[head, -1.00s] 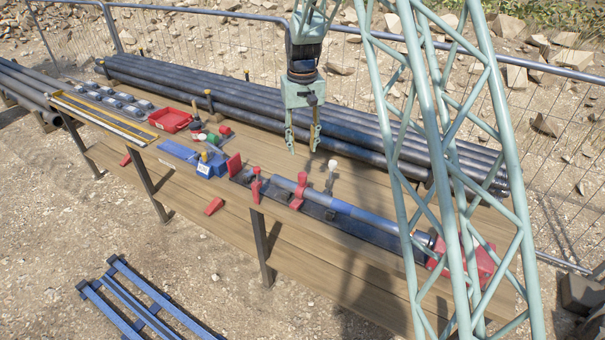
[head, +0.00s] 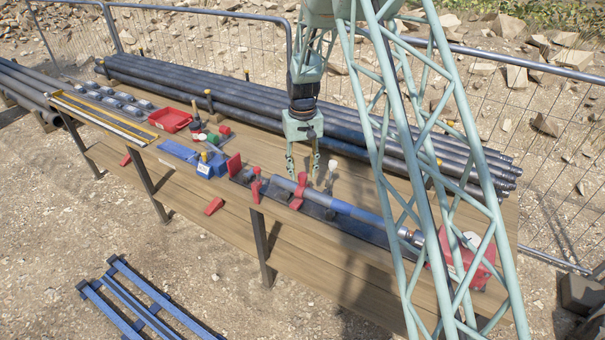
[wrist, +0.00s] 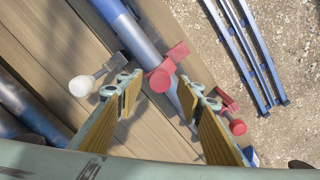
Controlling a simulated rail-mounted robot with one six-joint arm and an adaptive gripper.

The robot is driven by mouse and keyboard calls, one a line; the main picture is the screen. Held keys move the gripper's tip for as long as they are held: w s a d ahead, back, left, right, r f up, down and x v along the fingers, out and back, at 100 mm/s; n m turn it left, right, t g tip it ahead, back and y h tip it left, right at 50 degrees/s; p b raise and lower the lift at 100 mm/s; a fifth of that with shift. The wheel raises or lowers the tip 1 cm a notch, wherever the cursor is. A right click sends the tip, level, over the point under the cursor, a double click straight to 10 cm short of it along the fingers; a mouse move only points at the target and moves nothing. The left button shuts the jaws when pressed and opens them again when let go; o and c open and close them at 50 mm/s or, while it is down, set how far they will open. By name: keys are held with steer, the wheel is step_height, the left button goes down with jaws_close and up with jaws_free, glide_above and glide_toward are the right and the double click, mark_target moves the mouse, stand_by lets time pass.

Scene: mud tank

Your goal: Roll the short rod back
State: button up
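A blue and grey rod (head: 355,210) lies along a dark rail on the bench, with red clamps (head: 298,192) around it. In the wrist view the rod (wrist: 143,42) runs from the top towards a red clamp (wrist: 165,76) between my fingertips. My gripper (head: 303,176) is open and empty, pointing down over the rod's left part. In the wrist view its two padded fingers (wrist: 163,88) stand wide apart on either side of the rod's line; I cannot tell how far above it they are.
A white-knobbed lever (head: 332,165) stands behind the rod, close to my left finger in the wrist view. A red block and wheel (head: 470,262) sit at the rail's right end. Long dark pipes (head: 235,92) lie along the bench's back. A red tray (head: 170,120) sits left.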

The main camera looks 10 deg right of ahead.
steer(key=shift+f, duration=0.6)
steer(key=shift+c, duration=0.5)
steer(key=shift+w, duration=0.1)
steer(key=c, duration=1.1)
